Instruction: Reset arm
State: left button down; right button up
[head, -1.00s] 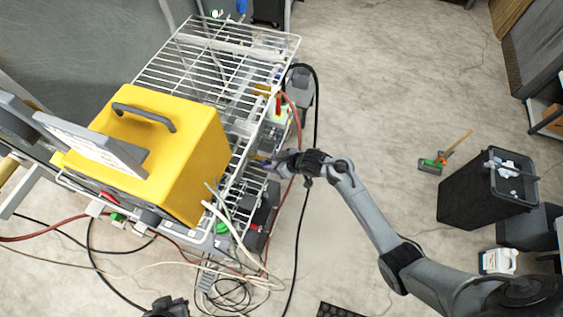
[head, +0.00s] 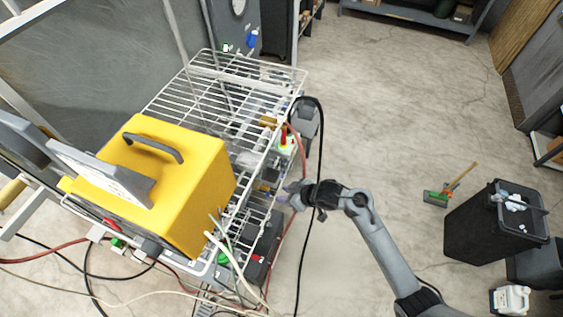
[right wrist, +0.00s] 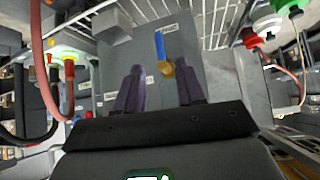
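My right gripper (head: 286,196) is at the right side of the wire cart, beside its lower shelf, with its fingers pointing at the cart. In the right wrist view its two purple fingers (right wrist: 160,84) are spread apart with nothing gripped between them. Beyond them is a grey box (right wrist: 125,48) with a lever (right wrist: 160,46) that has a blue bar and a brass-coloured end. The lever shows between the fingers; the remaining distance is hard to judge. Which arm part the task means is not clear from these pictures. My left gripper is not in view.
A yellow case (head: 205,190) stands on the wire cart (head: 215,88). A black cable (head: 318,150) and red hose hang close to my right gripper. A black bin (head: 470,225) stands at right. The floor between is mostly clear.

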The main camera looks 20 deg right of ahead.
jog(key=s+a+f+g+p, duration=0.1)
jog(key=s+a+f, duration=0.15)
jog(key=s, duration=0.55)
jog(key=s+a+f+g, duration=0.1)
jog(key=s+f, duration=0.2)
jog(key=s, duration=0.5)
jog(key=s+d+r+m+g+h, duration=0.1)
jog(key=s+d+r+m+h, duration=0.3)
jog(key=s+r, duration=0.6)
jog(key=shift+s+d+r+g+h, duration=0.35)
jog(key=shift+d+r, duration=0.35)
jog(key=shift+r, duration=1.45)
